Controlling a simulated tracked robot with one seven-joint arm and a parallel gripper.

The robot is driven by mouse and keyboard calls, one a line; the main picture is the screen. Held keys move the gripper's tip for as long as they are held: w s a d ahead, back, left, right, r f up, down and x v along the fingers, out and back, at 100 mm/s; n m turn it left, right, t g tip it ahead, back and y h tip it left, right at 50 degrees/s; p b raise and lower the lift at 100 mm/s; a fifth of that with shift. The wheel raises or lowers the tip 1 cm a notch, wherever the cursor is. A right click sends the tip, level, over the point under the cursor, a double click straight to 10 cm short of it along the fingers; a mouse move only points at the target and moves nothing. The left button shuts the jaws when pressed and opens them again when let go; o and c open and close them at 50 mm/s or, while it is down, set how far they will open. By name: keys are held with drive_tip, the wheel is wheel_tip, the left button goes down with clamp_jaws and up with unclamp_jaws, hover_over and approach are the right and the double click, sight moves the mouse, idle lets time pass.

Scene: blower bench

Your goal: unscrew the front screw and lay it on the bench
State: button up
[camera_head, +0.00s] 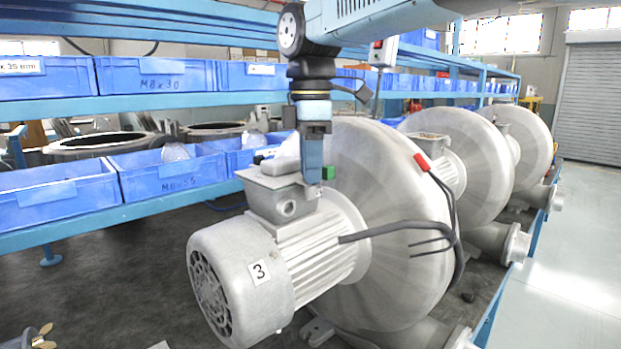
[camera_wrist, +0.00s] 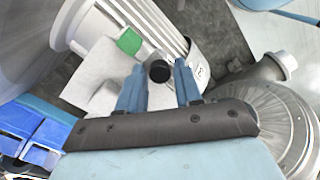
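The motor's terminal box (camera_head: 284,200) sits on top of the grey blower motor (camera_head: 255,265) marked 3, with a flat plate on it that also shows in the wrist view (camera_wrist: 100,68). My gripper (camera_head: 312,182) points down at the box's right edge. In the wrist view my gripper's (camera_wrist: 159,68) two blue fingers stand apart, with a round black piece (camera_wrist: 159,71), likely a screw head, between their tips. Narrow gaps seem to show beside it; I cannot tell whether either finger touches it. A green block (camera_wrist: 129,41) stands near it. The head view does not show the black piece.
The big blower housing (camera_head: 385,220) rises right behind my gripper. Dark cables (camera_head: 400,228) with a red end loop in front of it. Blue bins (camera_head: 165,172) line the rack at the left. Dark bare bench (camera_head: 120,290) lies left of the motor.

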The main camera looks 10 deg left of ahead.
drive_tip(key=m, duration=1.1)
drive_tip(key=shift+m, duration=0.3)
drive_tip(key=shift+c, duration=0.4)
clamp_jaws()
drive_tip(key=n, duration=1.2)
drive_tip(key=shift+n, duration=0.4)
drive_tip(key=n, duration=0.5)
drive_tip(key=shift+n, duration=0.4)
drive_tip(key=n, duration=0.6)
drive_tip(key=shift+n, duration=0.4)
